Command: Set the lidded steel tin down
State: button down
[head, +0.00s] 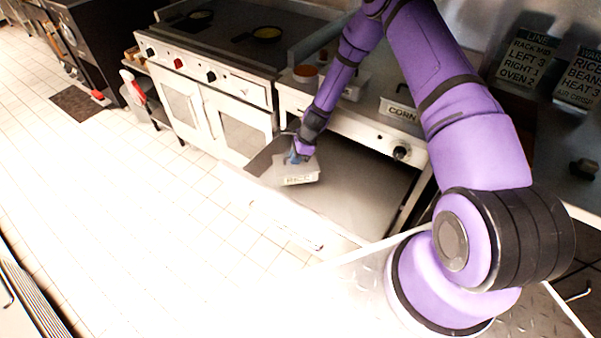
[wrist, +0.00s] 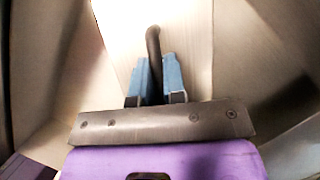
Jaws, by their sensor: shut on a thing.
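The lidded steel tin (head: 297,174) is a pale, boxy container with a label on its front, too blurred to read surely. It is low in front of the range, over a flat grey surface (head: 350,185) below the counter. My gripper (head: 297,156) is above the tin, shut on its handle. In the wrist view, the blue fingers (wrist: 159,78) close around a dark curved handle (wrist: 153,45) that rises from the pale lid (wrist: 185,40). I cannot tell whether the tin's base touches the grey surface.
A counter holds a bin labelled CORN (head: 398,110) and an orange-filled container (head: 305,73). A range with knobs and oven doors (head: 240,138) stands to the left, with pans (head: 267,33) on top.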

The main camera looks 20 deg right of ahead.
aim_at(296, 168)
jog(key=shift+f, duration=2.95)
jog(key=c, duration=1.2)
grip_release()
jog(key=shift+f, duration=0.1)
